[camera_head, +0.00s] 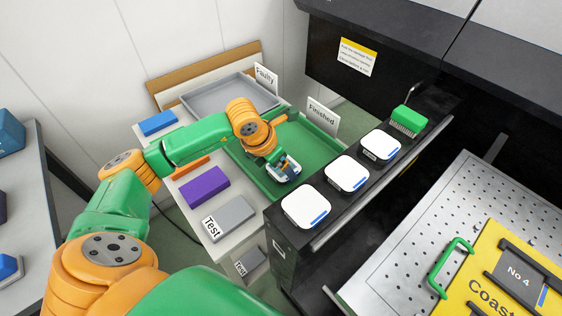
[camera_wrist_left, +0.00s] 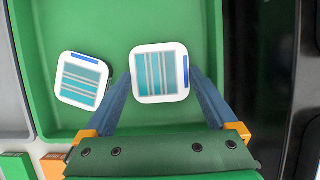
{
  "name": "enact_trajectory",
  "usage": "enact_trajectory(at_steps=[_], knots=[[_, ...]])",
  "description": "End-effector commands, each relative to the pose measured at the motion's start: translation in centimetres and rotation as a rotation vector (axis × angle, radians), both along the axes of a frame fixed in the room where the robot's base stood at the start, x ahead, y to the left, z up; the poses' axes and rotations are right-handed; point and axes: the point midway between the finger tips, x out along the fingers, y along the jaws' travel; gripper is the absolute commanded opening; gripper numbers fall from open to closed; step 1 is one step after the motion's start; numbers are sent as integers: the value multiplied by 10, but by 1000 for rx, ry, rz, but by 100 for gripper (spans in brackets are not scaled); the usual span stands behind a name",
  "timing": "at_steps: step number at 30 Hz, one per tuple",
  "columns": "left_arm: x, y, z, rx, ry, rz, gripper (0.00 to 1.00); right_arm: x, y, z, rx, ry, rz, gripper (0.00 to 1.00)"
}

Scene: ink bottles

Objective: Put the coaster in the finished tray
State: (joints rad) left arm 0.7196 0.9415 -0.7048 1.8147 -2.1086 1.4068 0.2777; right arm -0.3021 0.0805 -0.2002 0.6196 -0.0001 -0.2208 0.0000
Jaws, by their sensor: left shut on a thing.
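My left gripper (camera_head: 284,170) is over this tray and shut on a white coaster with teal stripes and a blue mark. The held coaster (camera_wrist_left: 160,73) sits between the two blue fingers in the left wrist view, over the green tray floor (camera_wrist_left: 120,25). It looks slightly larger than a second striped coaster (camera_wrist_left: 82,80), which lies turned a little in the tray to its left. Whether the held coaster touches the floor I cannot tell. My right gripper is out of view.
Three white rounded squares with blue strips, the middle one here (camera_head: 347,173), sit on a black ledge right of the tray, with a green brush (camera_head: 409,119) beyond. A grey tray (camera_head: 215,97) with a "Faulty" sign is behind. Purple (camera_head: 205,187) and grey (camera_head: 230,216) blocks stand in front.

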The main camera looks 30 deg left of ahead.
Motion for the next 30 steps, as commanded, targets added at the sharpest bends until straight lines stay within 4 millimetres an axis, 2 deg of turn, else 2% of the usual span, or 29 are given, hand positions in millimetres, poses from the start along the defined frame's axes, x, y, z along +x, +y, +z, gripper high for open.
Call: enact_trajectory(at_steps=[9,10,11,17,20,30], knots=[[0,0,-5,0,0,0,26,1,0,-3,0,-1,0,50],[0,0,-5,0,0,0,97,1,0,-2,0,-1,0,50],[0,0,-4,0,0,0,100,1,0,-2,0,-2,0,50],[0,0,-3,0,0,0,100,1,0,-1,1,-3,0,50],[-1,1,4,0,-4,0,100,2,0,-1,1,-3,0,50],[-34,12,87,2,-7,1,100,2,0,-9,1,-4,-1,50]])
